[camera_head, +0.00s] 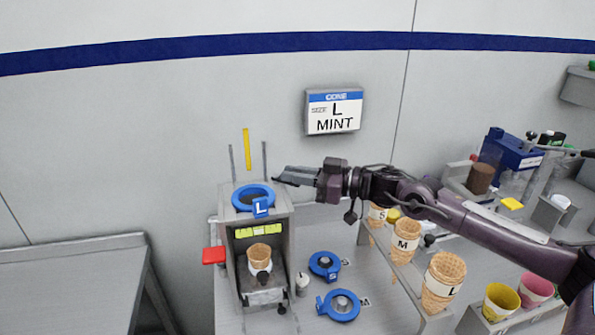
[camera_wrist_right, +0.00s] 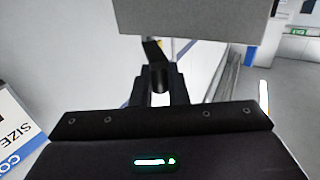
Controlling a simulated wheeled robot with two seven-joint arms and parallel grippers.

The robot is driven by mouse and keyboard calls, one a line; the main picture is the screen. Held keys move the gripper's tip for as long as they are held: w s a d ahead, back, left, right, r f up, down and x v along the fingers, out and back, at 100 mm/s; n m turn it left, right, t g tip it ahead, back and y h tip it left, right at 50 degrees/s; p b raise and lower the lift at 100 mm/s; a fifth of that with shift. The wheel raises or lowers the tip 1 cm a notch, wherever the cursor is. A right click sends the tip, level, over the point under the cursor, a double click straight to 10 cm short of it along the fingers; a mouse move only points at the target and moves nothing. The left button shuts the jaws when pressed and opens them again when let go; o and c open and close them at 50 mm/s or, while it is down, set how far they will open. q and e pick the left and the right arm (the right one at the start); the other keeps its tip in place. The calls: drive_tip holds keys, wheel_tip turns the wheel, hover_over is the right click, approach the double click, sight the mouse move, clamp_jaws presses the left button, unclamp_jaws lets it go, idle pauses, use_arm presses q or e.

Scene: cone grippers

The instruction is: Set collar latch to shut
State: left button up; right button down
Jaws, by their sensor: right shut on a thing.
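The dispenser (camera_head: 284,228) is a grey box with a blue ring collar (camera_head: 252,197) on top, tagged L (camera_head: 260,208). My right gripper (camera_head: 279,175) reaches in from the right, with its fingertips at the right side of the collar. In the right wrist view the gripper (camera_wrist_right: 160,90) is shut on a small dark lever, which looks like the collar latch (camera_wrist_right: 153,52). The fingers hide most of the latch in the head view, so I cannot tell its setting. My left gripper is not in view.
A waffle cone (camera_head: 259,254) stands inside the dispenser. A red paddle (camera_head: 214,255) sticks out at its left. Two spare blue collars (camera_head: 324,265) (camera_head: 342,306) lie at its right. Cone stacks (camera_head: 446,275) stand below my right arm. A wall sign (camera_head: 335,111) reads L MINT.

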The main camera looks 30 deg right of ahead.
sight(282, 195)
drive_tip(key=m+t+h+p, duration=0.1)
drive_tip(key=h, duration=0.1)
drive_tip(key=a+m+t+h+p, duration=0.1)
drive_tip(key=m+t+h, duration=0.1)
drive_tip(key=s+a+m+t+h+p, duration=0.1)
drive_tip(key=m+h, duration=0.1)
drive_tip(key=shift+a+r+h, duration=0.15)
drive_tip(key=shift+a+h, duration=0.1)
drive_tip(key=shift+h, duration=0.15)
drive_tip(key=shift+a+m+t+h, duration=0.25)
drive_tip(key=shift+m+t+h, duration=0.15)
drive_tip(key=shift+m+h, duration=0.45)
drive_tip(key=shift+a+m+t+h+b, duration=0.2)
drive_tip(key=shift+m+h+b, duration=0.25)
drive_tip(key=shift+h, duration=0.4)
drive_tip(key=shift+a+m+t+h+b, duration=0.15)
drive_tip(key=shift+m+h+b, duration=0.25)
drive_tip(key=shift+h, duration=0.4)
drive_tip(key=shift+w, duration=0.1)
drive_tip(key=c, duration=1.5)
unclamp_jaws()
